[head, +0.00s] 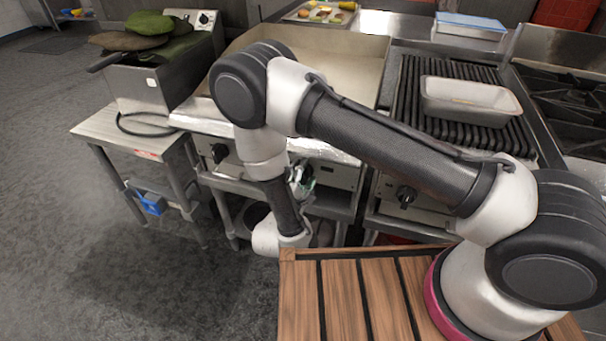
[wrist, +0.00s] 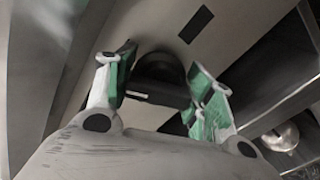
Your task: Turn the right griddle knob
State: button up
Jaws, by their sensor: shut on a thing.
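The griddle (head: 345,62) is a flat metal plate with a front panel below it. Its left knob (head: 219,153) is black and clear of the arm. The right griddle knob is hidden behind my gripper (head: 302,178) in the head view. In the wrist view the right griddle knob (wrist: 160,72) is a dark round shape with a white mark, lying between the green-padded fingers of my gripper (wrist: 158,82). The gripper is shut on this knob, one finger at each side. The front panel (wrist: 218,30) is close behind the knob.
To the right is a ribbed grill (head: 410,85) with a metal pan (head: 468,100) on it and its own black knob (head: 405,195) on the front. A fryer (head: 150,88) stands at the left on a steel table (head: 105,125). Open floor lies at the lower left.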

jog(key=shift+f+m, duration=0.1)
jog(key=shift+m, duration=1.9)
jog(key=shift+s, duration=0.1)
jog(key=o, duration=1)
jog(key=shift+o, duration=0.2)
